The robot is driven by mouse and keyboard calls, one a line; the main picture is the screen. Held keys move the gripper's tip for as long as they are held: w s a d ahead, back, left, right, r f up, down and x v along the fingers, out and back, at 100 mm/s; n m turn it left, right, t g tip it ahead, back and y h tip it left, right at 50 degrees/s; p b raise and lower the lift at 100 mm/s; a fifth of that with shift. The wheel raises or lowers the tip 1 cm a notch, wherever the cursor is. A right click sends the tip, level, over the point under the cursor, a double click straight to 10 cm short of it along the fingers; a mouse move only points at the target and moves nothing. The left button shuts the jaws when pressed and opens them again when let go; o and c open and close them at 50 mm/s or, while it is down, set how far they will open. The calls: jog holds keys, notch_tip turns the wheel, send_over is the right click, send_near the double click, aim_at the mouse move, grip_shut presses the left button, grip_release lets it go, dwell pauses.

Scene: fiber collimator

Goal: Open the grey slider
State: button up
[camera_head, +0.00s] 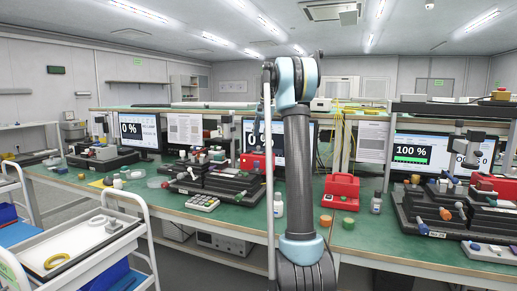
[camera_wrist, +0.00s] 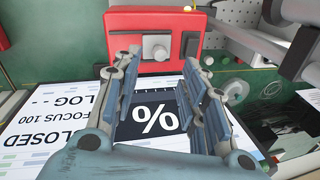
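A red box (camera_wrist: 122,35) is ahead of my gripper in the wrist view. A grey block (camera_wrist: 155,47), likely the grey slider, sits on its face, with a black part at its right. My gripper (camera_wrist: 161,54) is open, its two fingers apart on either side of the grey block in the picture. Nothing shows between the fingers, and I cannot tell how far the tips are from the block. In the head view the red box (camera_head: 250,162) stands on the bench left of my arm, which partly covers the area; the slider is too small to make out there.
A monitor (camera_wrist: 60,125) reading "CLOSED" and a percentage lies below the fingers in the wrist view. In the head view, another red box (camera_head: 341,190), a white bottle (camera_head: 278,205) and optical stages (camera_head: 215,180) stand nearby on the green bench. A cart (camera_head: 75,245) is at left.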

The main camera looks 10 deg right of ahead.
aim_at(258, 149)
jog(key=f, duration=0.4)
jog(key=w+a+f, duration=0.1)
jog(key=f, duration=0.2)
jog(key=shift+s, duration=0.1)
grip_shut()
